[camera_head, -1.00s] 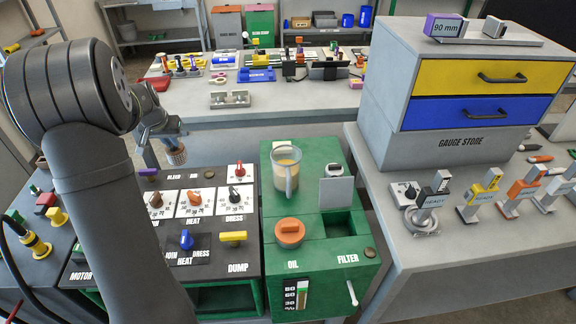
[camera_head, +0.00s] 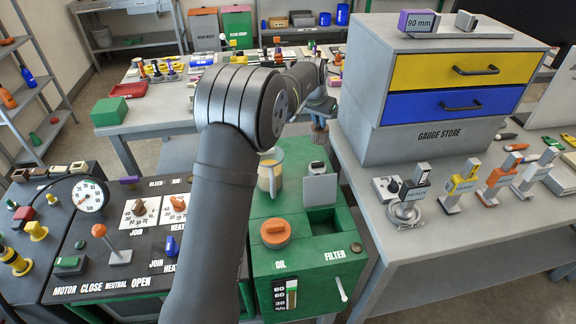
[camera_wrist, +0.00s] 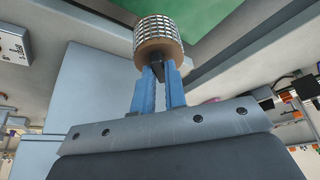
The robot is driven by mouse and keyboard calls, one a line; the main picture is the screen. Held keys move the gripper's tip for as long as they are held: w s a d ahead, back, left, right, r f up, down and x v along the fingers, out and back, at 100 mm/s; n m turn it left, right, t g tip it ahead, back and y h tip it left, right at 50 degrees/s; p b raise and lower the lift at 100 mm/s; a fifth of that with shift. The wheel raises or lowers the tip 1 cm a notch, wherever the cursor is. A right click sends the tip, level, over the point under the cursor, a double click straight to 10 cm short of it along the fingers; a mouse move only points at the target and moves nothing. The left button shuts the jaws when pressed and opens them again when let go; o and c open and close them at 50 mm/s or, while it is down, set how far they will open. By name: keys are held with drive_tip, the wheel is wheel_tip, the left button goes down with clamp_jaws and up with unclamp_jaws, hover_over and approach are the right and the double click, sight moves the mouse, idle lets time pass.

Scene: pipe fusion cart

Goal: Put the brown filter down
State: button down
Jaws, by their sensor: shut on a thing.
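The brown filter (camera_wrist: 160,38) is a short cylinder with a pale mesh side and a brown end. In the wrist view my gripper's blue fingers (camera_wrist: 158,76) are shut on its dark stem. In the head view the filter (camera_head: 319,136) hangs below my gripper (camera_head: 320,118), behind the green oil unit (camera_head: 350,262) and near the gap between benches. It appears held in the air. The unit has an open rectangular well (camera_head: 322,222) beside the word FILTER, with a grey plate (camera_head: 319,190) standing at its back edge.
A clear jug (camera_head: 270,176) and an orange cap (camera_head: 276,232) stand on the green unit. The grey gauge store (camera_head: 440,100) rises close to the right of my gripper. Gauges (camera_head: 462,183) stand on the right bench. My arm hides part of the control panel.

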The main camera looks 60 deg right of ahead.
drive_tip(key=s+d, duration=0.2)
drive_tip(key=s, duration=0.3)
drive_tip(key=shift+m, duration=0.4)
drive_tip(key=shift+w+d+f, duration=0.4)
drive_tip(key=shift+w+f, duration=1.4)
drive_tip(key=shift+w, duration=0.05)
drive_tip(key=shift+w+d+f, duration=0.35)
drive_tip(key=shift+w+f, duration=1.5)
drive_tip(key=shift+w+d+f, duration=0.4)
drive_tip(key=shift+w+f, duration=1.4)
drive_tip(key=shift+w, duration=0.05)
drive_tip(key=shift+f, duration=0.15)
drive_tip(key=c, duration=1.5)
unclamp_jaws()
drive_tip(key=shift+o, duration=0.2)
drive_tip(key=v, duration=1.2)
drive_tip(key=shift+w, duration=0.2)
